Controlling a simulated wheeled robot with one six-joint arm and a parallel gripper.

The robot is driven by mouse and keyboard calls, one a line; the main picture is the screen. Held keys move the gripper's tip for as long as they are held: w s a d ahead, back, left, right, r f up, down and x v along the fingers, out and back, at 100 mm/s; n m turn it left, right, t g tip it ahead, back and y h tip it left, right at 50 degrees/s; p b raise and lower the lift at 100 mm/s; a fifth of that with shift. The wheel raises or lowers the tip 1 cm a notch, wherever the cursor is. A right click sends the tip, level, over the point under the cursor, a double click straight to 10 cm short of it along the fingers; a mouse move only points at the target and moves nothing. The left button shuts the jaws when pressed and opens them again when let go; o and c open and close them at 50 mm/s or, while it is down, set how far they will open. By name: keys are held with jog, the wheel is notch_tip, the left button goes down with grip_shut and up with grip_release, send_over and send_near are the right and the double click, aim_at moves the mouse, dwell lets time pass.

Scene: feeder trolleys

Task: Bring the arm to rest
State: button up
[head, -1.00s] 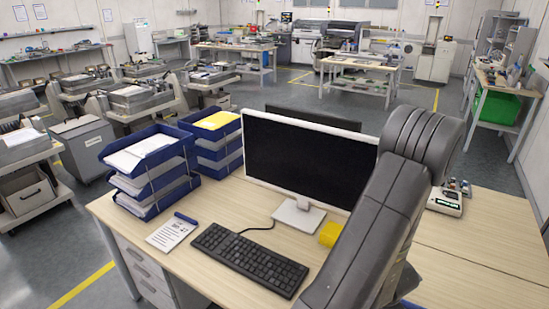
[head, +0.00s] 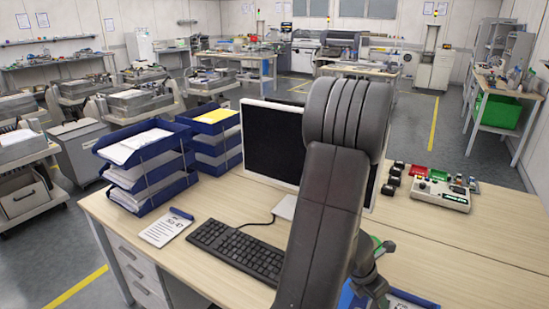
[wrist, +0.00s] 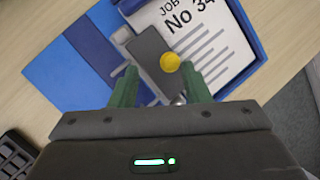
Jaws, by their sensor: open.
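My arm (head: 325,215) rises in front of the desk in the head view, upright and slightly tilted. In the wrist view my gripper (wrist: 160,88) is open, its two green fingers apart. It points down over a blue folder (wrist: 78,68) with a white sheet (wrist: 190,30) marked "JOB No 34". A dark grey bar (wrist: 150,58) and a yellow round thing (wrist: 170,62) show at the fingertips. The fingers do not appear closed on either. I cannot tell the height above them.
The desk (head: 450,250) holds stacked blue trays (head: 150,170), a notepad (head: 165,230), a keyboard (head: 235,250) and a monitor (head: 272,140) partly behind my arm. A control box (head: 440,195) and small parts stand at the right. The desk's right front looks mostly clear.

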jog(key=shift+w+a+f+n+g+h+b, duration=0.2)
jog(key=shift+a+g+h+b, duration=0.25)
jog(key=shift+h, duration=0.3)
jog(key=shift+w+a+f+n+g+h+b, duration=0.1)
jog(key=shift+w+a+g+h+b, duration=0.25)
jog(key=shift+h, duration=0.45)
jog(key=shift+w+a+f+n+g+h+b, duration=0.1)
jog(key=shift+w+a+g+h+b, duration=0.1)
jog(key=shift+a+g+h+b, duration=0.4)
jog(key=shift+d, duration=0.25)
